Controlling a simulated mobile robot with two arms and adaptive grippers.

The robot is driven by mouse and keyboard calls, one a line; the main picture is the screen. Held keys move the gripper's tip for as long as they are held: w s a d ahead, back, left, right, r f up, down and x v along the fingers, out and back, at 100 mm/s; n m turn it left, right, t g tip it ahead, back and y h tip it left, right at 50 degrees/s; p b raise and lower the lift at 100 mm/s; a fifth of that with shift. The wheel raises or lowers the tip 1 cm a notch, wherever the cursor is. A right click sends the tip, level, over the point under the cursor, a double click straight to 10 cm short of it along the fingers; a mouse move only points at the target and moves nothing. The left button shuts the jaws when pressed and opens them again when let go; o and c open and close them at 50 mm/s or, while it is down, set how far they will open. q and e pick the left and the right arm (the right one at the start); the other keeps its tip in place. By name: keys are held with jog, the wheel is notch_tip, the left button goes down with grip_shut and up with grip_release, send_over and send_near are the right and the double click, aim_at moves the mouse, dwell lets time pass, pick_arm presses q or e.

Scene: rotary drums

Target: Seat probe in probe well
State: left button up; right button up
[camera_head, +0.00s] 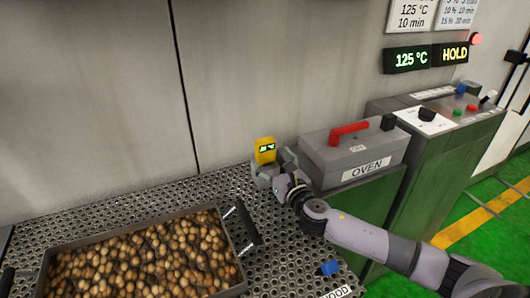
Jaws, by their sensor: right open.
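A yellow handheld unit (265,147) with a small lit display stands at the back of the perforated table, near the grey wall; I take it for the probe, though its lower part is hidden behind my gripper. My right gripper (265,172) is open at the unit's lower end, with its arm coming in from the right. I cannot tell whether the fingers touch the unit. No probe well can be made out for sure. My left gripper is not in view.
A dark tray (246,272) of brown nuts stands at the front left of the perforated table (150,205). A grey OVEN box (345,155) with a red lever stands right of my gripper. A small blue piece (330,268) is at the table's front right. A control console (450,118) stands further right.

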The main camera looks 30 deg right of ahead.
aim_at(267, 152)
jog(key=shift+w, duration=0.3)
jog(key=shift+w+d, duration=0.1)
jog(key=shift+w, duration=0.15)
jog(key=w, duration=0.4)
jog(key=shift+w+d+p, duration=0.2)
jog(key=shift+p, duration=0.2)
jog(key=shift+w, duration=0.2)
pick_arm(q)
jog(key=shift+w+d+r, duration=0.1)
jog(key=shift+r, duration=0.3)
pick_arm(e)
jog(key=shift+c, duration=0.3)
jog(key=shift+c, duration=0.7)
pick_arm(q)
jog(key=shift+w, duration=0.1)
pick_arm(e)
jog(key=c, duration=1.1)
jog(key=shift+r, duration=0.1)
